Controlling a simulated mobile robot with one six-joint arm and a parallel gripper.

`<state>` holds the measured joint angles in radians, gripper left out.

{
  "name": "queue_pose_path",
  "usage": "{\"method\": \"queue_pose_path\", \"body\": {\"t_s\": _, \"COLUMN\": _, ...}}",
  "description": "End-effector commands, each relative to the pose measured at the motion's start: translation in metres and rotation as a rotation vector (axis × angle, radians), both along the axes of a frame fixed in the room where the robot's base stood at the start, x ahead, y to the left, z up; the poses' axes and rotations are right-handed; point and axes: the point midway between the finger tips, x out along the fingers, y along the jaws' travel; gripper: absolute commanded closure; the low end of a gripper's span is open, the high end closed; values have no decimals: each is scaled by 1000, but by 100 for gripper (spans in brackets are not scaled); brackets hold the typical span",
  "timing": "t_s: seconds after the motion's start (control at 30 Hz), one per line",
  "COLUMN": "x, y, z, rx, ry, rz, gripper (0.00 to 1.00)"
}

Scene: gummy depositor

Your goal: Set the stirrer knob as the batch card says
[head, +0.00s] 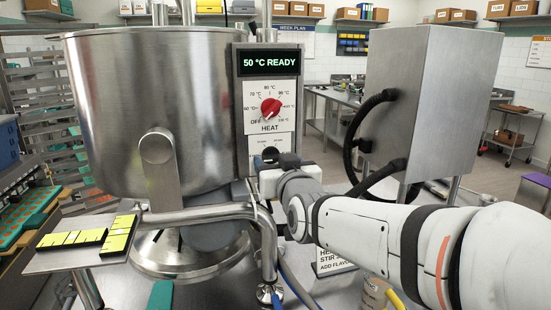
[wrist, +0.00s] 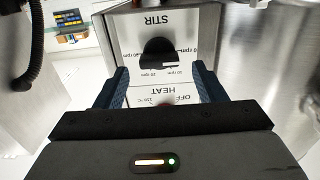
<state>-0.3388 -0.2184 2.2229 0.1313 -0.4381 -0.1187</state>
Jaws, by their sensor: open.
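The black stirrer knob (wrist: 158,52) sits on a white STIR plate (wrist: 190,28), which looks upside down in the wrist view. In the head view the knob (head: 270,153) is low on the control panel, partly hidden by my gripper. My gripper (wrist: 160,68) is open, its two blue fingers on either side of the knob's lower part in the wrist view. I cannot tell whether they touch it. Rpm marks surround the knob; its setting is unclear. The batch card (head: 333,262) stands behind my arm, with only parts of its words readable.
The red HEAT knob (head: 271,108) is just above the stirrer knob, under a display (head: 269,62) reading 50 °C READY. A large steel kettle (head: 150,100) stands left of the panel. A grey box (head: 430,95) with black hoses (head: 350,140) stands to the right.

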Motion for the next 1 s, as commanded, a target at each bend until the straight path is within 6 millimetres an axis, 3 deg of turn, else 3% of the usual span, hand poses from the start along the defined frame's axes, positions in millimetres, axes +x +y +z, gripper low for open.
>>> {"method": "queue_pose_path", "body": {"t_s": 0.2, "x": 20, "y": 6, "z": 0, "rx": -2, "ry": 2, "rz": 0, "gripper": 36}}
{"method": "queue_pose_path", "body": {"t_s": 0.57, "x": 24, "y": 6, "z": 0, "rx": 0, "ry": 1, "rz": -1, "gripper": 37}}
{"method": "queue_pose_path", "body": {"t_s": 1.0, "x": 24, "y": 6, "z": 0, "rx": 0, "ry": 1, "rz": -2, "gripper": 73}}
